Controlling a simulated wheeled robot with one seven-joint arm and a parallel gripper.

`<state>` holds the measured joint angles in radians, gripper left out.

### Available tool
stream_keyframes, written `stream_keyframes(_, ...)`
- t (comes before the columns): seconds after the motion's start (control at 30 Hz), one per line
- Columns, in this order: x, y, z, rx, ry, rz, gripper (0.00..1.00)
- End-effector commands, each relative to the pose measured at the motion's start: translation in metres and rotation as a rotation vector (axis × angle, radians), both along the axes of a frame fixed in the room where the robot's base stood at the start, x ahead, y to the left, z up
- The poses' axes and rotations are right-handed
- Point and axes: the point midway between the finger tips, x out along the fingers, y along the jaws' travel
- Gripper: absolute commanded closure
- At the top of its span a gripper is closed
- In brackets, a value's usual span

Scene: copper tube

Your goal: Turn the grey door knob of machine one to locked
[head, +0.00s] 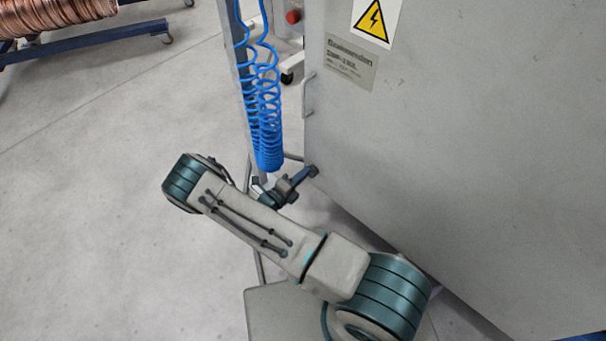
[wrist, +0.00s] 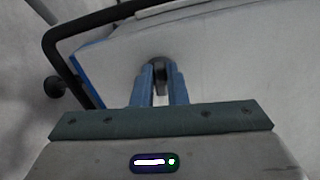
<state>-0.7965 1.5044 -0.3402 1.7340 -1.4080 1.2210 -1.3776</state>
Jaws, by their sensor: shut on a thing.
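The grey machine cabinet (head: 450,130) fills the right of the head view. In the wrist view a dark grey knob (wrist: 158,65) stands out from a pale panel (wrist: 220,60). My gripper (wrist: 160,88) has its two blue fingers shut on this knob, one on each side. In the head view my gripper (head: 306,174) reaches the lower left edge of the cabinet. The knob is small there and hard to tell from the fingertips. I cannot read its turned angle or any lock mark.
A blue coiled hose (head: 264,110) hangs close behind my wrist. A handle (head: 308,95) sits on the cabinet's left edge. A black bar (wrist: 75,35) and a round dark knob (wrist: 55,86) show left in the wrist view. Open floor (head: 110,120) lies left.

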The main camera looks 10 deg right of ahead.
Motion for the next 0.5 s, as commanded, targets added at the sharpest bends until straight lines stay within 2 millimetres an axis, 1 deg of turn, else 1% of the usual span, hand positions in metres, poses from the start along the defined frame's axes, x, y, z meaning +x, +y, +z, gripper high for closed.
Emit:
stream_keyframes(0.03,0.0024,0.003,0.0,-0.013,0.021,0.007,1.0)
stream_keyframes(0.2,0.0026,0.0032,-0.0009,-0.058,0.089,0.007,1.0)
stream_keyframes(0.5,0.0028,0.0033,-0.0014,-0.093,0.141,0.008,1.0)
